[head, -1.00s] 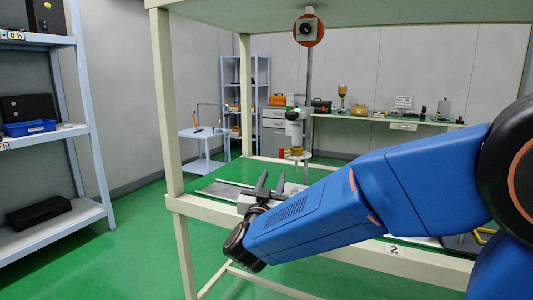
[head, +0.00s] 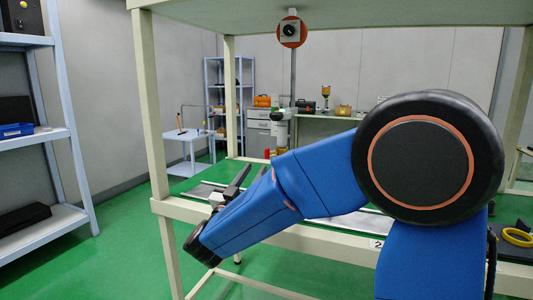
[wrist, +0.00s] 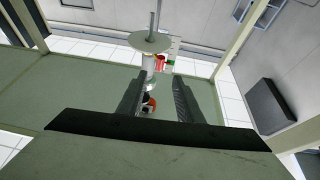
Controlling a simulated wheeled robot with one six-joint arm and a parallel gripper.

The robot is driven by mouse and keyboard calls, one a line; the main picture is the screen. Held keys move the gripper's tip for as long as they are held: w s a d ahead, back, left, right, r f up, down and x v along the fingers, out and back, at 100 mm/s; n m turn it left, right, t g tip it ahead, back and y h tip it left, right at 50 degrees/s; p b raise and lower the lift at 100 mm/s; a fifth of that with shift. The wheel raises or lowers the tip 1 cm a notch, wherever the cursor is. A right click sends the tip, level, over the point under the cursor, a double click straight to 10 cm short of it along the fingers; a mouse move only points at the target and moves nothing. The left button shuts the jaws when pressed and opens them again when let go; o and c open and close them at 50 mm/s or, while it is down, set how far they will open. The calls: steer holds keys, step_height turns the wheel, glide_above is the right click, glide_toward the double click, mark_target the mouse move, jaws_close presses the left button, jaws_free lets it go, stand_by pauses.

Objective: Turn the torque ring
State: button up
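I cannot tell for sure which part is the torque ring. A white upright instrument (head: 282,128) stands beyond my arm in the head view, with a small red part (head: 267,154) by its lower left; its lower end is hidden by my arm. The wrist view shows a pale round disc (wrist: 150,41), a white cylinder (wrist: 149,62) and red parts beyond my fingers. My gripper (head: 245,180) is at the left end of the blue arm, over the bench. Its two dark fingers are apart with nothing between them, also in the wrist view (wrist: 160,80).
A pale-framed bench (head: 170,208) with an overhead panel surrounds my arm. A round orange-rimmed disc (head: 291,31) hangs above on a post. A yellow ring (head: 518,237) lies at the far right. Blue-grey shelving (head: 66,135) stands left, with clear green floor beside it.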

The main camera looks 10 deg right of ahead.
mark_target(266, 153)
steer(key=x, duration=1)
steer(key=shift+w+d+r, duration=0.2)
steer(key=shift+d, duration=0.05)
steer(key=shift+c, duration=0.4)
